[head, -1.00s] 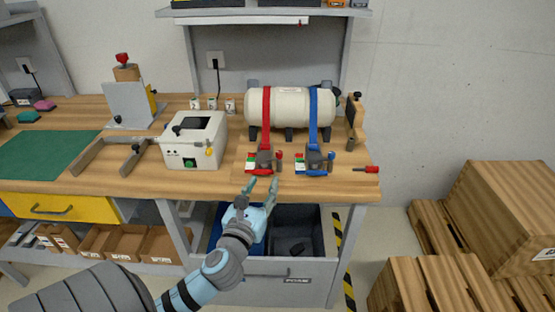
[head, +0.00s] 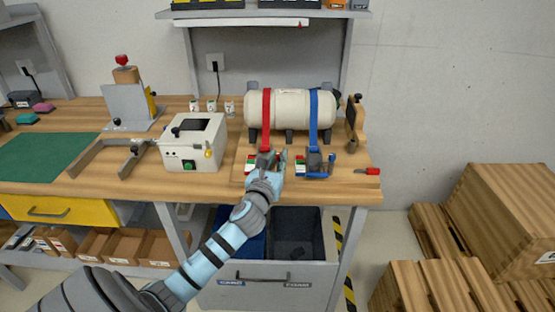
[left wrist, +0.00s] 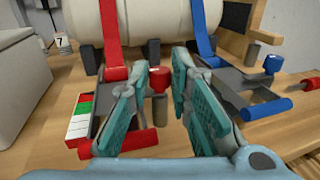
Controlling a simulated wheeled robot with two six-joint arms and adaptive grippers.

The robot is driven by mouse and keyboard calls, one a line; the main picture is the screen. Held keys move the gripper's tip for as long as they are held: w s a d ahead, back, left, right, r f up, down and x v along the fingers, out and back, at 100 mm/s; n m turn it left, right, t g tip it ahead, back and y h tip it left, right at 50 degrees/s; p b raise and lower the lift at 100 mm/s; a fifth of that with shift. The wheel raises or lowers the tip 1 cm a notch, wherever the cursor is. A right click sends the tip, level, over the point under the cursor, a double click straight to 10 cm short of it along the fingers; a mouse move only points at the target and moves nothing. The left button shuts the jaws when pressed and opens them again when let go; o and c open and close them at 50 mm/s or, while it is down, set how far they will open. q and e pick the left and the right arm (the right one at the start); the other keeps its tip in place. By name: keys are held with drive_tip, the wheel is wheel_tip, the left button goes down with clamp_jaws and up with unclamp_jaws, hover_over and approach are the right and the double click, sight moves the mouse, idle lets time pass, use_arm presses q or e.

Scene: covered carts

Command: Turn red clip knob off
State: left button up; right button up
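The red clip, with its red strap (head: 266,125), sits in front of the cream tank (head: 290,108) on the wooden bench. In the left wrist view the red clip knob (left wrist: 160,79) is a small red cap above a grey-brown post. My left gripper (head: 277,158) is at the red clip and hides most of it in the head view. In the left wrist view its teal fingers (left wrist: 159,68) are apart, with the knob showing between them; contact cannot be told. The red handle bar (left wrist: 132,141) lies in front, partly behind the left finger. My right gripper is out of view.
The blue clip with its blue knob (left wrist: 273,63) stands just right of the red one. A white box (head: 194,142) is to the left. A red-handled tool (head: 372,171) lies near the right front edge. An open drawer (head: 262,270) is below the bench.

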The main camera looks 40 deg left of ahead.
use_arm(q)
clamp_jaws()
